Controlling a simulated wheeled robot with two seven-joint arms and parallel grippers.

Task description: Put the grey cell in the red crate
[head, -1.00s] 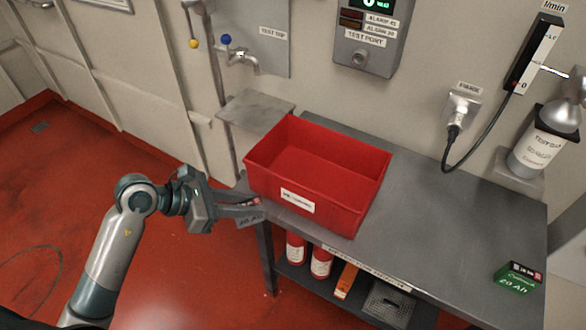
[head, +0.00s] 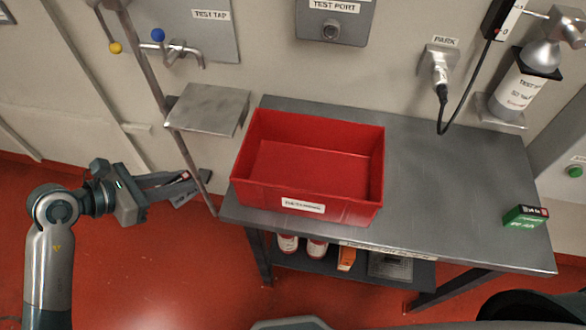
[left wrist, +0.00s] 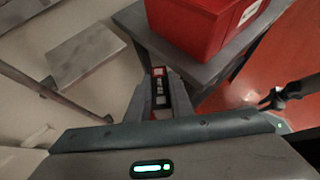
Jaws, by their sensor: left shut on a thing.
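The red crate (head: 303,205) stands on the grey bench, and its visible inside looks empty. Part of it also shows at the top of the left wrist view (left wrist: 195,32). My left gripper (head: 195,184) is shut on the grey cell (head: 184,199) and holds it in the air left of the crate, beyond the bench's left edge. In the left wrist view the cell's dark, labelled top (left wrist: 160,93) sits between the two fingers, which hide its sides.
A green battery box (head: 524,216) stands at the bench's right end. The bench top (head: 450,170) between it and the crate is clear. A small grey wall shelf (head: 206,108) and an upright pipe (head: 165,110) are close behind my left gripper. Bottles (head: 288,243) stand on the lower shelf.

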